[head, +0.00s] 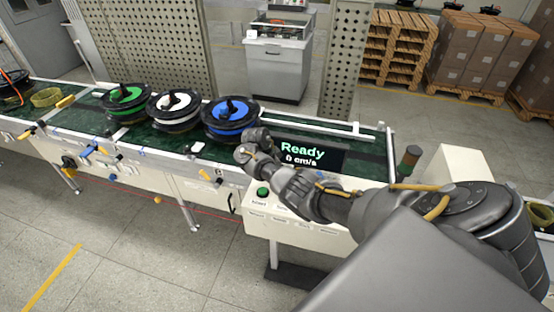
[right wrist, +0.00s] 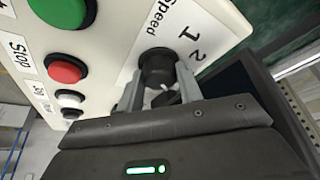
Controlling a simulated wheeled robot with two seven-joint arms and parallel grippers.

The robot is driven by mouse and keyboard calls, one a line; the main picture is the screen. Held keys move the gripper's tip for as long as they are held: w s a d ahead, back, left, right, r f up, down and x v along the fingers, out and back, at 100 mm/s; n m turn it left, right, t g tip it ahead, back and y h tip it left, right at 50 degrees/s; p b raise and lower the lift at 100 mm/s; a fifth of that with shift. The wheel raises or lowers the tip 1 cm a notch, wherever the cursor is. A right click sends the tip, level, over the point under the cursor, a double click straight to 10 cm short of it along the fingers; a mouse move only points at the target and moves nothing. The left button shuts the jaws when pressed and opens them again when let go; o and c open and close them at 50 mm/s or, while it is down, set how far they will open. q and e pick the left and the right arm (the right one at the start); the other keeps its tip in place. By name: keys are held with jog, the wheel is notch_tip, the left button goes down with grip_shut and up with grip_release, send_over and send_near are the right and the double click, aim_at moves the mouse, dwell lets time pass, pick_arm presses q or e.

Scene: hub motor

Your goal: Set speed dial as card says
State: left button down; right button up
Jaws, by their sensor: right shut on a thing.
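In the right wrist view the black speed dial (right wrist: 157,63) sits on a white control panel (right wrist: 110,62) beside the word "Speed" and the numbers 1 and 2. My right gripper (right wrist: 160,82) is shut on the dial, one finger on each side. A small white mark shows low on the dial, but I cannot tell which number it points to. In the head view the display (head: 312,155) reads "Ready" and "0 cm/s". My right arm hides the dial there. I cannot make out a readable card. My left gripper is not in view.
A green button (right wrist: 62,10), a red stop button (right wrist: 66,68) and small white and black buttons line the panel. Blue (head: 230,115), white (head: 175,107) and green (head: 126,98) reels stand on the green conveyor (head: 60,113) behind. Pallets and boxes (head: 470,50) are far back.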

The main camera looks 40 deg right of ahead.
dwell(0.3)
jog(key=o, duration=1)
